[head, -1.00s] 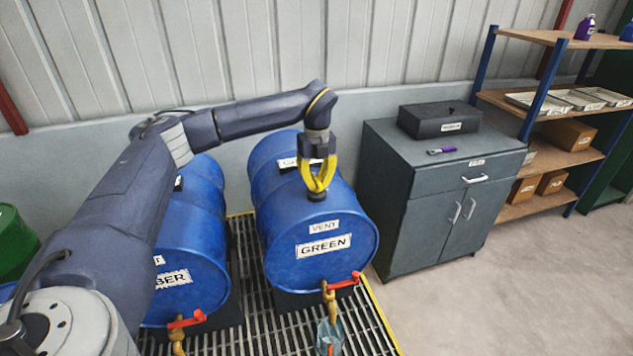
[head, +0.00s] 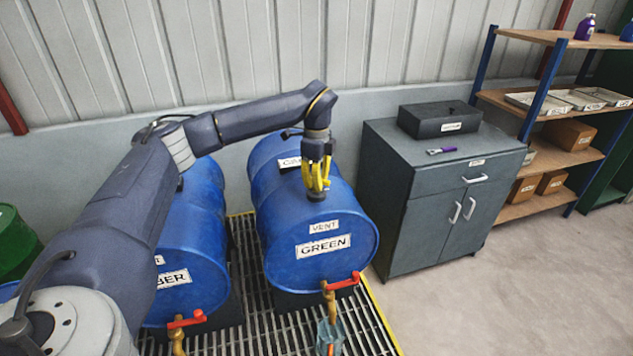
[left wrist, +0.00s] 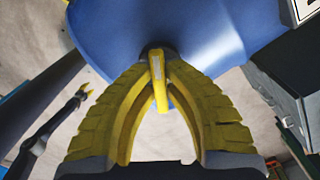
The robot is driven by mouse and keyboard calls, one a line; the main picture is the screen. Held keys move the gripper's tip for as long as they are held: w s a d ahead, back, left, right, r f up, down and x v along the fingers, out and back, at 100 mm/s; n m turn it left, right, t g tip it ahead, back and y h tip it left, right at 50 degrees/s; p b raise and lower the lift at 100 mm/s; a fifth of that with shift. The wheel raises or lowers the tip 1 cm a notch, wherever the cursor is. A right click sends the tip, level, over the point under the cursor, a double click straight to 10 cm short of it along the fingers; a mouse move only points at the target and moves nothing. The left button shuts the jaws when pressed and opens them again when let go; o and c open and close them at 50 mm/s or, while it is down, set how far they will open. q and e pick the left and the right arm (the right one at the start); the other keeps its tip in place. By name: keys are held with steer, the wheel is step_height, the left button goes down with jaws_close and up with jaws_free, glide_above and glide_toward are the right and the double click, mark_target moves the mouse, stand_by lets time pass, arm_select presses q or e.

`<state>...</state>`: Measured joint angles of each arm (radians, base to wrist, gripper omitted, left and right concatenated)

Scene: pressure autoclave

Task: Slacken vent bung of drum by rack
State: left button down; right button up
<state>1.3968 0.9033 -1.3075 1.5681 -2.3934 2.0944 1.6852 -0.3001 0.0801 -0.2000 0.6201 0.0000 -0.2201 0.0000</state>
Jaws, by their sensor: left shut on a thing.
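The blue drum with the GREEN label (head: 290,222) lies on its side, with a VENT label on its front face. It is the drum nearer the cabinet and rack. Its dark vent bung (head: 316,196) is on top, mostly covered by my left gripper (head: 316,188), which points down and is shut on it. In the left wrist view the yellow fingers (left wrist: 158,75) meet around the dark bung (left wrist: 155,52) against the blue drum. My right gripper (left wrist: 85,92) shows small and far off at the left of that view; its opening is too small to tell.
A second blue drum (head: 200,240) lies to the left under my left arm. Red-handled taps (head: 343,283) stick out in front, above a grating (head: 258,325). A grey cabinet (head: 435,205) stands right of the drum, with a black box (head: 440,118) on top. Shelving (head: 545,127) is beyond.

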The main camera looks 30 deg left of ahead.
arm_select(q)
steer(key=shift+n, duration=0.5)
stand_by(0.3)
steer(key=c, duration=1.4)
jaws_free()
steer(key=shift+o, duration=0.2)
step_height(320, 180, up, 12)
